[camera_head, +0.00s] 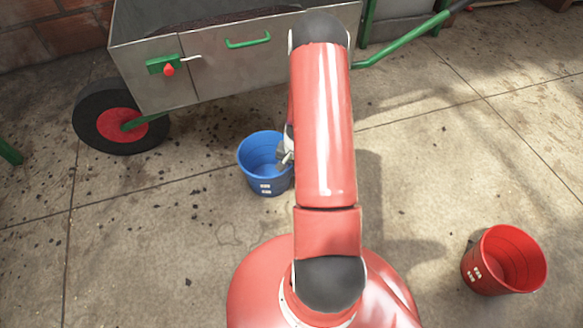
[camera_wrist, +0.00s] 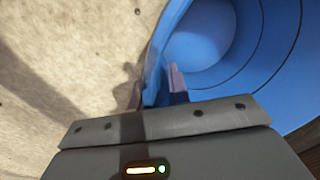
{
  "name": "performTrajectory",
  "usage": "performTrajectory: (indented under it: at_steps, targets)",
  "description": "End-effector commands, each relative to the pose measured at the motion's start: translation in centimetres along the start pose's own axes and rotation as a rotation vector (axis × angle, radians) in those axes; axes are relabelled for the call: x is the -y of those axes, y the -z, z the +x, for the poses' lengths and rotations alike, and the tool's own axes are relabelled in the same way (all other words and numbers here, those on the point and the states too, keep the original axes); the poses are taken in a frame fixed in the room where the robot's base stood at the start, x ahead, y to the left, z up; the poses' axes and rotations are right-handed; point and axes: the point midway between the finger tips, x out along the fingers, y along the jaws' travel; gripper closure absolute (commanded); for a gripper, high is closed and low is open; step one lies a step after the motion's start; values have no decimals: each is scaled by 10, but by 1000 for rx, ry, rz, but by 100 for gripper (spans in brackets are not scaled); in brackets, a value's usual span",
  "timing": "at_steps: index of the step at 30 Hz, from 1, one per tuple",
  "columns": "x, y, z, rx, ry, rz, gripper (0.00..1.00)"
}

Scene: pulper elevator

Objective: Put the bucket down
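A blue bucket (camera_head: 262,172) stands upright, slightly tilted in view, near the wheeled metal cart. Its underside meets the concrete floor or hangs just above it; I cannot tell which. My gripper (camera_head: 286,152) is at the bucket's right rim, partly hidden behind my red arm. In the wrist view the bucket (camera_wrist: 215,40) fills the upper right. My gripper (camera_wrist: 158,88) has one finger outside the bucket wall and one inside, with the wall filling the space between them. It looks shut on the rim.
A metal cart (camera_head: 235,75) with green handles and a black-and-red wheel (camera_head: 118,122) stands behind the blue bucket. A red bucket (camera_head: 505,262) sits on the floor at lower right.

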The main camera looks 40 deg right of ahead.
Motion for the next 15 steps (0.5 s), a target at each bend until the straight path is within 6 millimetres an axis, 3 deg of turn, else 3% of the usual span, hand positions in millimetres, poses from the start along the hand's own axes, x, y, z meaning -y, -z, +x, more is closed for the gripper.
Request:
performTrajectory:
  at_steps: [10,15]
  targets:
    - [0,0,-2,0,0,0,76]
    - [1,1,-21,-3,1,0,76]
